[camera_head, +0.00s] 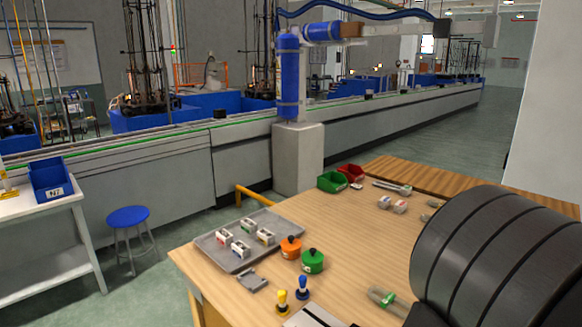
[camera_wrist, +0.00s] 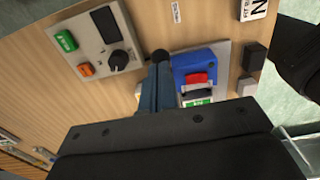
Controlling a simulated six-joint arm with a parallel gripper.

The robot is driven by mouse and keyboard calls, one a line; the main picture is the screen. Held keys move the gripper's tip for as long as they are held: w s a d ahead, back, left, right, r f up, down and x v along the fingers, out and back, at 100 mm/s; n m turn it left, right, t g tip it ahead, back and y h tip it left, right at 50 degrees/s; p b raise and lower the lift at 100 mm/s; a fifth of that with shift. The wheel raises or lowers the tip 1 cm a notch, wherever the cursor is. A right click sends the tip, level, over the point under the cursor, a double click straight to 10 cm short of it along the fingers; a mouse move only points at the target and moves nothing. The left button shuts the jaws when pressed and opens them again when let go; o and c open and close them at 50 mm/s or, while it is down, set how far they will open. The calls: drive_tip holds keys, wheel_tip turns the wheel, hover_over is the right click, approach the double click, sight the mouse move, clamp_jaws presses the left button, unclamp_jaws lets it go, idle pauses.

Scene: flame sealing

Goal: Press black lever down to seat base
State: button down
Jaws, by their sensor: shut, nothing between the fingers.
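In the wrist view a round black knob (camera_wrist: 161,56), which looks like the end of the black lever, shows right at the tips of my gripper (camera_wrist: 157,72). The fingers are shut and empty; I cannot tell whether they touch the knob. The rest of the lever is hidden or unclear. Just right of the fingers is a blue unit (camera_wrist: 207,59) with a red part (camera_wrist: 195,78) and a black part below it, on a pale plate. The base cannot be made out surely. My gripper is not visible in the head view.
A grey control panel (camera_wrist: 92,38) with green and orange buttons and a black dial lies left of the fingers. Dark and grey blocks (camera_wrist: 253,57) stand right. In the head view the wooden table (camera_head: 345,235) holds a grey tray (camera_head: 210,250), and orange (camera_head: 291,248) and green (camera_head: 312,262) round pieces.

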drive_tip(key=shift+f, duration=0.2)
drive_tip(key=shift+f, duration=0.85)
drive_tip(key=shift+s+d+f, duration=0.3)
drive_tip(key=shift+f, duration=0.4)
drive_tip(key=shift+s+d+f, duration=0.15)
drive_tip(key=shift+f, duration=0.3)
